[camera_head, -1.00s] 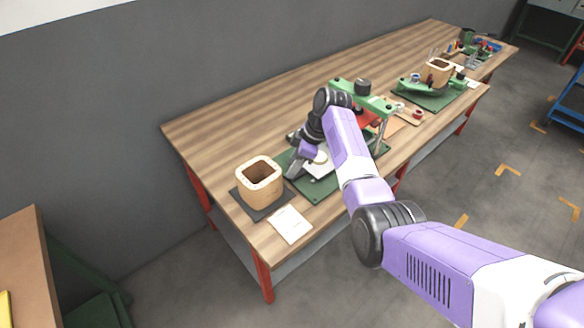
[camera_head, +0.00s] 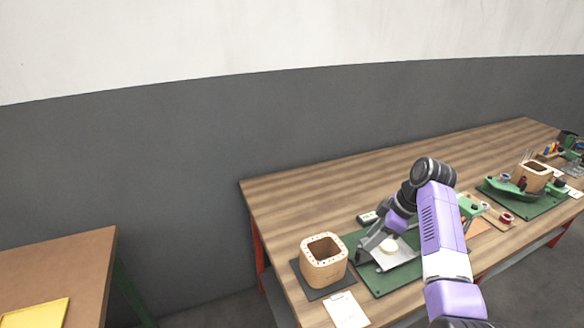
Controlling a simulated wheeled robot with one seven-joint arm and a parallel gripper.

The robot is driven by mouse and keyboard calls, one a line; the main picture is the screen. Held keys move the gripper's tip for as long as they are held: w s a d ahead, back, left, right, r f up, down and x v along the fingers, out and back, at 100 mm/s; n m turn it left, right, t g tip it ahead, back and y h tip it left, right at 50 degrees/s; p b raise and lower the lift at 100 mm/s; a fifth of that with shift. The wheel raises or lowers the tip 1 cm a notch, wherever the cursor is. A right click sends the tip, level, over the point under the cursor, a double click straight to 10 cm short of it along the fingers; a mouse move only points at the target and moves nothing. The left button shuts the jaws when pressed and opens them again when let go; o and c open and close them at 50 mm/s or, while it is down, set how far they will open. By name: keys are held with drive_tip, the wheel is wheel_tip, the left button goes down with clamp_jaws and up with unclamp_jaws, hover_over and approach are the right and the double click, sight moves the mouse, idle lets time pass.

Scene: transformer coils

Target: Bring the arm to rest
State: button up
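My arm, purple and white with dark joints, reaches over the long wooden workbench (camera_head: 300,188) from the lower right. My gripper (camera_head: 368,258) hangs low above the green mat (camera_head: 402,277), just right of a square wooden coil (camera_head: 323,262). A grey plate with a pale round piece (camera_head: 390,246) lies beside the gripper. The fingers are small and partly merge with the plate, so I cannot tell whether they are open or hold anything. The coil stands upright on a dark pad.
A white sheet (camera_head: 346,311) lies at the bench's front edge. A second wooden coil (camera_head: 533,176) and a green fixture stand on another green mat (camera_head: 522,203) to the right. A brown table (camera_head: 62,266) with a yellow tray (camera_head: 36,314) is at the left. The bench's back strip is clear.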

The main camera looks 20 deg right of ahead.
drive_tip(key=w+d+r+m+t+h, duration=0.3)
drive_tip(key=w+d+r+m+t, duration=0.2)
drive_tip(key=w, duration=0.2)
drive_tip(key=s+a+m+t, duration=0.1)
drive_tip(key=s+a+t, duration=0.1)
drive_tip(key=s+a, duration=0.7)
drive_tip(key=s+a+m+t, duration=0.2)
drive_tip(key=s+a, duration=0.6)
drive_tip(key=s, duration=1.7)
drive_tip(key=s+a+r+m+t, duration=0.1)
drive_tip(key=s+a+t, duration=0.1)
drive_tip(key=s+a, duration=0.7)
drive_tip(key=s, duration=0.7)
drive_tip(key=shift+s+a+t, duration=0.3)
drive_tip(key=shift+s, duration=0.1)
